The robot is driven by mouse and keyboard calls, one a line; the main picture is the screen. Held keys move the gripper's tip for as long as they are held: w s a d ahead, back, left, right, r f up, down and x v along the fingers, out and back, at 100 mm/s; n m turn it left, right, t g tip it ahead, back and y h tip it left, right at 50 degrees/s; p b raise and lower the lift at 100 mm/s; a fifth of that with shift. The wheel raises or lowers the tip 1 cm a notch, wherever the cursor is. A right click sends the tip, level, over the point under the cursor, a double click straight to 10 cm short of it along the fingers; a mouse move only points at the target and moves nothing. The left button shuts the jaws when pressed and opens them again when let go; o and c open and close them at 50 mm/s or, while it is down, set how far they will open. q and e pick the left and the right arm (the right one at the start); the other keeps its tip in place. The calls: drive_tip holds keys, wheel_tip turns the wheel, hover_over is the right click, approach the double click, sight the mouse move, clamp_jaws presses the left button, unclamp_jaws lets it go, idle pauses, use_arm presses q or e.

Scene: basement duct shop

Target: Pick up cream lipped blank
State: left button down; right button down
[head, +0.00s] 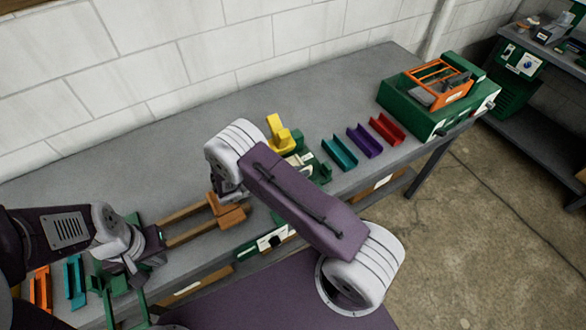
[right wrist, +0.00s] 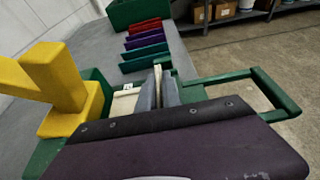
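A cream piece (right wrist: 124,104), which looks like the cream lipped blank, shows beside my right gripper's fingers (right wrist: 163,88) in the right wrist view, at the green fixture (right wrist: 97,77). In the head view a little cream (head: 304,158) shows at this fixture; my purple arm link covers the rest and my right fingertips.
A yellow block (head: 281,134) stands behind the green fixture. Teal (head: 339,154), purple (head: 365,141) and red (head: 387,129) channels lie to its right. A green box (head: 405,102) with an orange frame (head: 437,76) is at the right end. The back of the bench (head: 130,160) is clear.

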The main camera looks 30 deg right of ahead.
idle(0.3)
wheel_tip(320, 180, up, 4)
drive_tip(key=shift+d+r+b, duration=0.1)
drive_tip(key=shift+b, duration=0.55)
drive_tip(key=d+r+b, duration=0.1)
drive_tip(key=d+r, duration=0.5)
drive_tip(key=d, duration=0.5)
drive_tip(key=shift+s+d+r+b, duration=0.2)
drive_tip(key=shift+d+r+b, duration=0.1)
drive_tip(key=shift+r+b, duration=0.1)
drive_tip(key=shift+a, duration=0.1)
